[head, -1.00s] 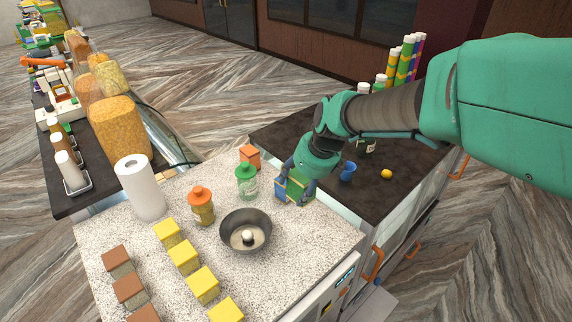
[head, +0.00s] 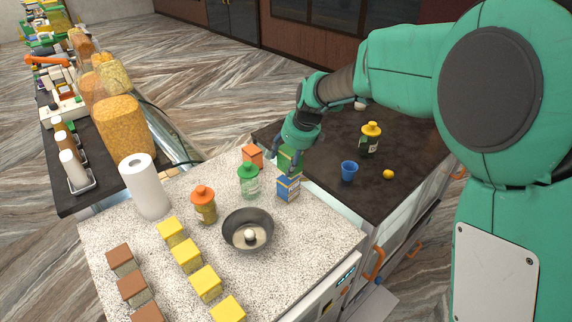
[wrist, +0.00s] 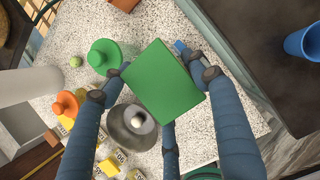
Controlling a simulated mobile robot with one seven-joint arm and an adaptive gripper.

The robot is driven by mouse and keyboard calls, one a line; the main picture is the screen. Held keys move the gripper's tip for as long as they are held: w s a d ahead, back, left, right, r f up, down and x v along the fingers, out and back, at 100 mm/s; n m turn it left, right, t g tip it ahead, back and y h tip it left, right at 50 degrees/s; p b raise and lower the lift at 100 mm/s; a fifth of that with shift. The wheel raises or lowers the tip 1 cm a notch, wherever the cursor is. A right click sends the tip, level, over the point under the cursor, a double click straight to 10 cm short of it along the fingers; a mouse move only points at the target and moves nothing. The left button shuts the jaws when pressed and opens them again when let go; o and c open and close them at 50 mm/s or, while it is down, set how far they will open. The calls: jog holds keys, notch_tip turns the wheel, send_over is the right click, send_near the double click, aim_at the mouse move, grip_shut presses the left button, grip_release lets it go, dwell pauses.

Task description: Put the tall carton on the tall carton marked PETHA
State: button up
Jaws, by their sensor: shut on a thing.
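My gripper (head: 289,153) is shut on a carton with a green top (head: 291,159). In the wrist view the green top (wrist: 163,88) fills the space between the fingers (wrist: 160,68). A blue carton (head: 288,188) with a coloured label stands upright on the speckled counter, just below the held carton in the head view. A small bit of blue (wrist: 180,46) shows past the green top in the wrist view. I cannot tell whether the two cartons touch, and I cannot read PETHA on either.
A green-lidded jar (head: 248,181), an orange-lidded jar (head: 203,205) and a metal bowl (head: 262,238) stand left of the cartons. An orange box (head: 253,154) is behind. A blue cup (head: 349,171) and a yellow-lidded jar (head: 370,138) stand on the dark counter.

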aim_at(286, 165)
jog(key=shift+w+a, duration=0.25)
jog(key=shift+w, duration=0.45)
jog(key=shift+f, duration=0.1)
jog(key=shift+f, duration=1.65)
jog(key=shift+f, duration=0.15)
jog(key=o, duration=1.4)
jog(key=shift+c, duration=0.2)
jog(key=v, duration=1.2)
jog(key=shift+s, duration=0.1)
